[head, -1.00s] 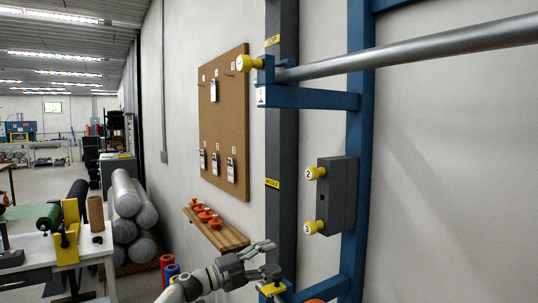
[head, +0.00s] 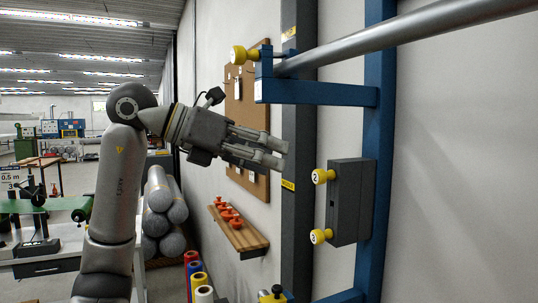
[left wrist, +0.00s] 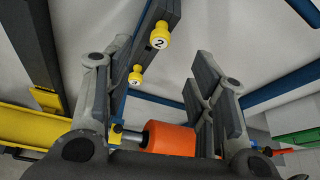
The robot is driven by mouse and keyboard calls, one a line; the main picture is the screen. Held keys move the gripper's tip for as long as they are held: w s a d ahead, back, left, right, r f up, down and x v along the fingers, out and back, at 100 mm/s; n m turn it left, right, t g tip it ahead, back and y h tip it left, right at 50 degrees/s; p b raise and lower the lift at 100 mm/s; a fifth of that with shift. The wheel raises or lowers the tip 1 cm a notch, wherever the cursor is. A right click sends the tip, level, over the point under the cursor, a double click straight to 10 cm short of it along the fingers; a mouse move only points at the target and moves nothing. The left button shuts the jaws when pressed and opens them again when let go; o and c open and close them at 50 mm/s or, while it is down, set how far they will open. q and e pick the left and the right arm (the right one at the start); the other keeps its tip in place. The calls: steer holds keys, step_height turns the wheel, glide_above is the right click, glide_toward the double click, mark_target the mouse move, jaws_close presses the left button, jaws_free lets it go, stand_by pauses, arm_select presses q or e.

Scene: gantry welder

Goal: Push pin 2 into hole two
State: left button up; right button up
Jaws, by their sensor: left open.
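Pin 2 (head: 322,176) is a yellow knob marked 2, sticking out to the left from the upper part of a dark grey block (head: 350,200) on the blue upright. Its seat in the block, and hole two itself, cannot be made out. My left gripper (head: 283,154) is open and empty, left of pin 2 and slightly higher in the picture, apart from it. In the left wrist view, pin 2 (left wrist: 160,36) shows beyond the open fingers (left wrist: 163,55), between their tips. My right gripper is not in view.
Pin 3 (head: 320,236) sits below pin 2 on the same block. Pin 1 (head: 238,55) is at the upper blue bracket (head: 320,93), near a long steel tube (head: 400,38). A dark grey column (head: 298,200) stands left of the block. An orange cylinder (left wrist: 170,138) shows in the wrist view.

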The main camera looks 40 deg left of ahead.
mark_target(315, 175)
arm_select(q)
steer(key=p+x, duration=0.1)
steer(key=x, duration=0.7)
steer(key=shift+w+d, duration=0.2)
steer(key=shift+w, duration=0.1)
steer(key=shift+w+d+f+p, duration=0.3)
steer(key=shift+w+f+p, duration=0.1)
steer(key=shift+w, duration=0.15)
jaws_close()
